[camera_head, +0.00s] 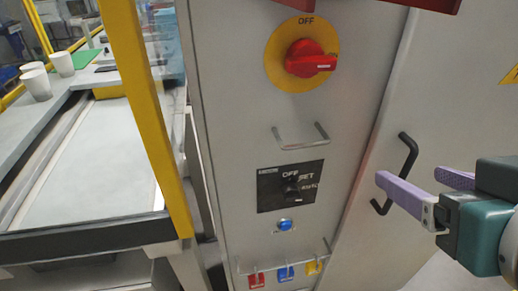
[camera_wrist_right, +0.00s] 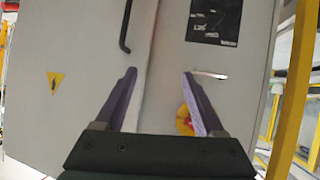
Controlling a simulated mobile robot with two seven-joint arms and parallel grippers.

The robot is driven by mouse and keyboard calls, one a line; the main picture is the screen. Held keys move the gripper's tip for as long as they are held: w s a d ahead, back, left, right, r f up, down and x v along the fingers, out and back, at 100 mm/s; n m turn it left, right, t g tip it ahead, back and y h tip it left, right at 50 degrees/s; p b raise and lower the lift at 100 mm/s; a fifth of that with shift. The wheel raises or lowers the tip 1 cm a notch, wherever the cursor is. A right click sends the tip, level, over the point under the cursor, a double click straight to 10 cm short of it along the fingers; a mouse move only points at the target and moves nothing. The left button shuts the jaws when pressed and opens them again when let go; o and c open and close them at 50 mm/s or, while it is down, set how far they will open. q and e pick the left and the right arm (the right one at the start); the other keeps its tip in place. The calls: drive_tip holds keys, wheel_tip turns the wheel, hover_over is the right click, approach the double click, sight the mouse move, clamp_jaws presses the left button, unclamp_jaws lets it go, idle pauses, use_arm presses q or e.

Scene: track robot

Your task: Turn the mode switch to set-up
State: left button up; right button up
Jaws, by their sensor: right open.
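The mode switch is a black knob (camera_head: 291,190) on a black plate (camera_head: 270,192) in the middle of the grey cabinet front. White lettering reads OFF above the knob and SET to its right. I cannot tell for certain which mark the knob points at. The plate also shows at the upper right of the wrist view (camera_wrist_right: 215,15). My right gripper (camera_head: 411,179) has purple fingers and is open and empty. It is to the right of the switch, apart from it, in front of the cabinet door. My left gripper is not in view.
A red rotary switch (camera_head: 311,62) on a yellow disc is above the plate. A metal handle (camera_head: 300,134) sticks out between them. A blue button (camera_head: 285,225) and a rail with red, blue and yellow tags (camera_head: 285,273) are below. A black door handle (camera_head: 407,160) is near my right gripper.

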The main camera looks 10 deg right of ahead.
drive_tip(key=w+a+f+t+b, duration=0.1)
drive_tip(key=w+f+t+b, duration=0.1)
drive_tip(key=f+b, duration=0.45)
drive_tip(key=w+a+f+t+b, duration=0.1)
drive_tip(key=a+f+t+b, duration=0.1)
drive_tip(key=f+b, duration=0.5)
drive_tip(key=n+t+y+b, duration=0.2)
drive_tip(key=y+b, duration=0.2)
drive_tip(key=b, duration=0.7)
approach(291, 195)
drive_tip(key=w, duration=0.2)
drive_tip(key=w+p, duration=0.1)
drive_tip(key=w, duration=0.2)
drive_tip(key=w+f+p, duration=0.1)
drive_tip(key=w, duration=0.2)
drive_tip(key=shift+w+a, duration=0.15)
drive_tip(key=shift+w, duration=0.1)
drive_tip(key=shift+c, duration=0.3)
clamp_jaws()
